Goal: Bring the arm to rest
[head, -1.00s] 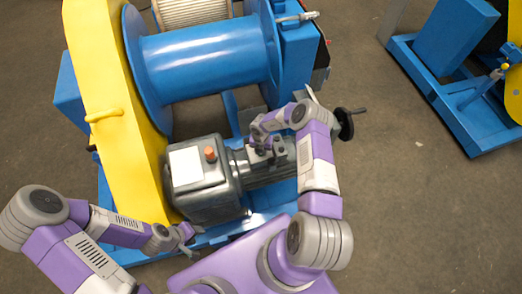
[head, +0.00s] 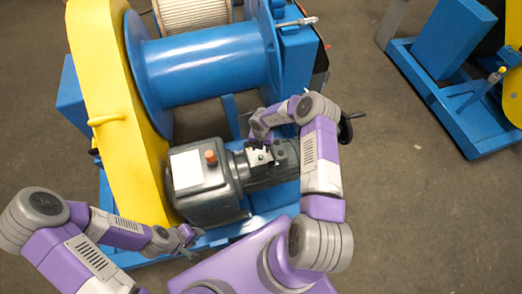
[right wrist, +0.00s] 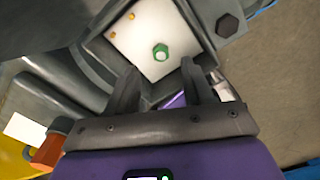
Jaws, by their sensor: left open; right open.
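My right gripper (head: 264,140) is open above the grey motor unit. In the right wrist view its two fingers (right wrist: 157,78) stand apart with nothing between them. Beyond the fingertips is a pale plate (right wrist: 140,35) in a dark open box on the motor, with a green hex nut (right wrist: 161,52) and small brass terminals (right wrist: 122,24). In the head view the plate (head: 257,157) shows just below the gripper. I cannot tell exactly how far the fingertips are from the plate. My left gripper (head: 188,236) is open and empty near the blue frame's front edge.
The grey gearbox (head: 203,200) with an orange cap (head: 211,158) sits left of my right gripper. A yellow guard (head: 110,100) and blue drum (head: 205,62) stand behind. Open floor (head: 420,215) lies further right.

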